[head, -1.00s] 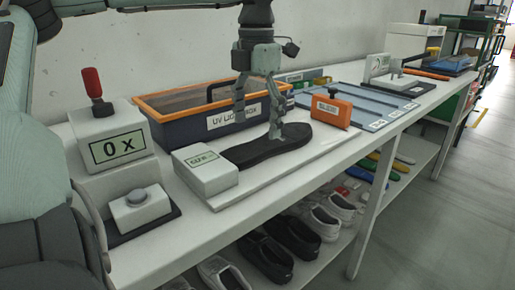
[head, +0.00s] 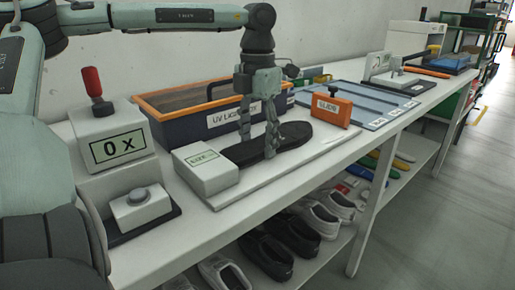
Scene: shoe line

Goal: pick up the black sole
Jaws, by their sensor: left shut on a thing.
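The black sole (head: 294,136) lies flat on a white board (head: 325,141) on the bench, beside a small white box with a display (head: 206,170). My left gripper (head: 258,148) points down over the middle of the sole and is shut on it, with one finger on each side. The fingers hide part of the sole. I cannot see a clear gap under the sole. My right gripper is not in view.
Behind the sole is a blue bin with an orange rim (head: 186,128). An orange block (head: 332,110) stands close to the sole's right end. A box reading "0 x" (head: 117,150) and a button unit (head: 140,208) are at left.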

